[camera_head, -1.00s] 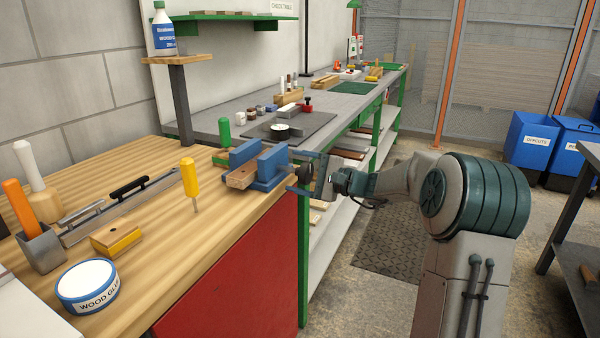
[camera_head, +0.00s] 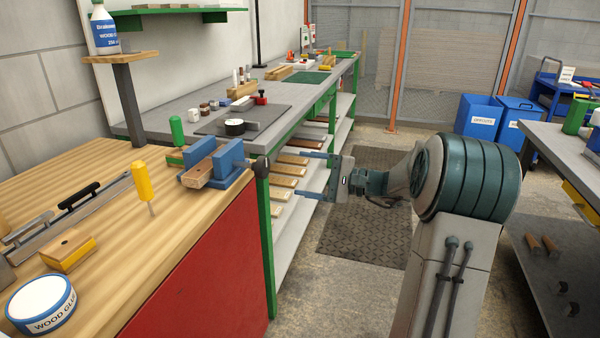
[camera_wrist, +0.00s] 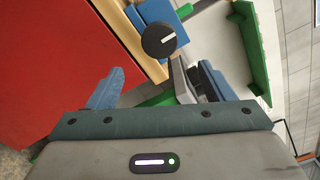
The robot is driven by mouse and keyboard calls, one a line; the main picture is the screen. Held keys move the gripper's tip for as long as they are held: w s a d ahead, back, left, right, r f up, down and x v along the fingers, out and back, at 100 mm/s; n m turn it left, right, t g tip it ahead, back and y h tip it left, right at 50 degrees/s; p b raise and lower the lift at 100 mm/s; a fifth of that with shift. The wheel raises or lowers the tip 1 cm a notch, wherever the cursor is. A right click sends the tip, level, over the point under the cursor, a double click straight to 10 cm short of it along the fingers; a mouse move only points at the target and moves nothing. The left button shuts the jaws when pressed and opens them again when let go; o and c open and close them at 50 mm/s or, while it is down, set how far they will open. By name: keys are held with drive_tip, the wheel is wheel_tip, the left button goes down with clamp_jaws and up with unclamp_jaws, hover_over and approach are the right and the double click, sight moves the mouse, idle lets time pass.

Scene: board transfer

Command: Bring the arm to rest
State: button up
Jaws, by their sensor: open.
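My gripper (camera_head: 312,177) is open and empty in the head view. Its two blue fingers point left, toward the corner of the wooden bench, with free air between them. My arm reaches out level from the shoulder at right. In the wrist view my gripper (camera_wrist: 150,85) also shows open, with its fingers apart. The vise's dark round knob (camera_wrist: 159,40) appears ahead of the fingers in the wrist view. I see a gap between fingers and vise in the head view.
The wooden bench (camera_head: 110,250) carries a yellow-handled tool (camera_head: 142,182), a wood glue tub (camera_head: 41,303) and a plane-like block. A green-framed shelf unit (camera_head: 268,245) with boards stands behind the gripper. A grey table (camera_head: 570,165) is at right. Floor around the mat (camera_head: 350,240) is clear.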

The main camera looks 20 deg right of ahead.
idle(0.3)
drive_tip(key=s+a+r+n+g+h+p, duration=0.3)
drive_tip(key=s+a+n+g+h+p, duration=0.15)
drive_tip(key=s+a+g+p, duration=0.6)
drive_tip(key=s+r+n+t+h+p, duration=0.1)
drive_tip(key=s+r+n+h+p, duration=0.2)
drive_tip(key=s, duration=0.6)
drive_tip(key=s+r+n+t+h+p, duration=0.1)
drive_tip(key=s+r+n+h+p, duration=0.3)
drive_tip(key=s, duration=0.6)
drive_tip(key=n+h+p, duration=0.1)
drive_tip(key=h+p, duration=0.1)
drive_tip(key=h, duration=0.1)
drive_tip(key=shift+d+t, duration=0.15)
drive_tip(key=shift+t, duration=0.2)
drive_tip(key=shift+r, duration=0.1)
